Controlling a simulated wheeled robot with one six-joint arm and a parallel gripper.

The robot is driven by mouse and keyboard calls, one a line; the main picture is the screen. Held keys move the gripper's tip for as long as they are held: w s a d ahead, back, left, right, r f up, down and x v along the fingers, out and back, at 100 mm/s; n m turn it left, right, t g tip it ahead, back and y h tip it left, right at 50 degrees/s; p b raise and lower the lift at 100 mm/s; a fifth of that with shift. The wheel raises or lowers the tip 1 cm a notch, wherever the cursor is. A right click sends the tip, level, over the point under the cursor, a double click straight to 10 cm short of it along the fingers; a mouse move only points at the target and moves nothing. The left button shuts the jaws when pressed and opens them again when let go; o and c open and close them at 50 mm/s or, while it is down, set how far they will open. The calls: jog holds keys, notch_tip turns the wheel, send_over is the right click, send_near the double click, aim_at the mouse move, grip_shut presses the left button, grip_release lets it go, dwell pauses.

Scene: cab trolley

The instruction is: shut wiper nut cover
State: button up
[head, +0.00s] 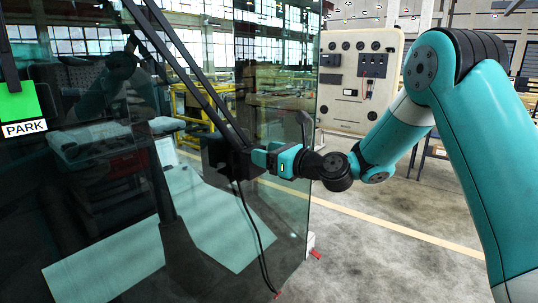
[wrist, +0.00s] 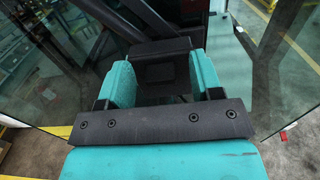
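The wiper nut cover appears to be part of the black block (head: 220,153) at the foot of the wiper arms, against the glass; in the head view it is dark and its hinge state cannot be made out. In the wrist view, a black block with a flap-like upper part (wrist: 158,50) lies straight ahead of my gripper (wrist: 161,73). My teal fingers stand apart, one on each side of its dark face. I cannot tell whether they touch it. In the head view my gripper (head: 257,158) points left, close to the block's right side.
Two long black wiper arms (head: 190,65) rise up and left from the block across the large glass pane (head: 285,215). A black cable (head: 255,230) hangs below. A green PARK sign (head: 18,103) is at left. A beige panel (head: 359,80) stands behind my arm. Open floor lies at right.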

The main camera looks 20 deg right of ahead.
jog(key=shift+f, duration=0.15)
jog(key=b+v, duration=0.7)
jog(key=v, duration=1)
jog(key=shift+s, duration=0.15)
jog(key=shift+d, duration=0.1)
